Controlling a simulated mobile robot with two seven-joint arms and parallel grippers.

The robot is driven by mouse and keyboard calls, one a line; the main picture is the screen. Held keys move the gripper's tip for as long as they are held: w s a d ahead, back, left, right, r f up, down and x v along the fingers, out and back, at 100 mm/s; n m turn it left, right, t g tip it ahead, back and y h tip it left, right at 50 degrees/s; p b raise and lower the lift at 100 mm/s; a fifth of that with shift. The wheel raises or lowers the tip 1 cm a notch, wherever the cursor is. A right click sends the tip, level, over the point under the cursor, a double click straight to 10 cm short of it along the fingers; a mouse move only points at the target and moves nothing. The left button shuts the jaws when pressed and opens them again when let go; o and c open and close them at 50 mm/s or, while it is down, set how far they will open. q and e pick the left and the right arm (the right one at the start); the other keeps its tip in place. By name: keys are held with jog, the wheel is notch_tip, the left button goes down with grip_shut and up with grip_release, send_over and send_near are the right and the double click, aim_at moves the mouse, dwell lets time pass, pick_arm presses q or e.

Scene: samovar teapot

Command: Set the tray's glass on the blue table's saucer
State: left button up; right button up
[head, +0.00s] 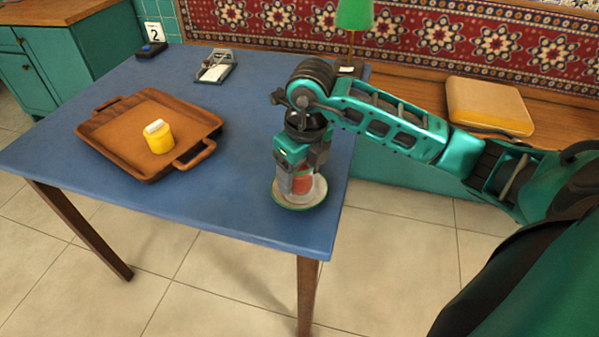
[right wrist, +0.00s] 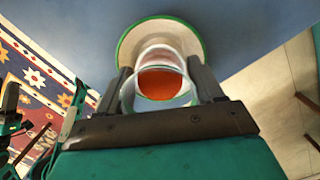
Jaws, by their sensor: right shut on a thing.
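The glass (head: 303,183) holds a red-orange liquid and stands upright at the saucer's middle in the head view. My right gripper (head: 298,172) is shut on the glass from above. In the right wrist view the glass (right wrist: 160,82) sits between the two fingers (right wrist: 163,88). The white saucer with a green rim (head: 318,194) lies near the front right corner of the blue table (head: 230,200); it also shows in the right wrist view (right wrist: 128,45). I cannot tell whether the glass bottom touches the saucer. My left gripper is not in view.
The brown wooden tray (head: 120,122) holds a yellow container with a white top (head: 158,137). A small metal-and-white object (head: 215,66), a dark box (head: 151,50) and a green lamp (head: 354,18) stand toward the back. The table's middle is clear.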

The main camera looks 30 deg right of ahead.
jog(key=shift+f, duration=0.2)
jog(key=shift+f+b, duration=0.25)
jog(key=shift+b, duration=0.05)
jog(key=o, duration=1.2)
jog(key=shift+r+p, duration=0.5)
jog(key=shift+r, duration=0.05)
jog(key=r, duration=0.4)
jog(key=s+r+p, duration=0.1)
jog(key=r, duration=0.6)
jog(key=shift+s+d+r+p, duration=0.2)
jog(key=shift+r+p, duration=0.1)
jog(key=shift+p, duration=0.1)
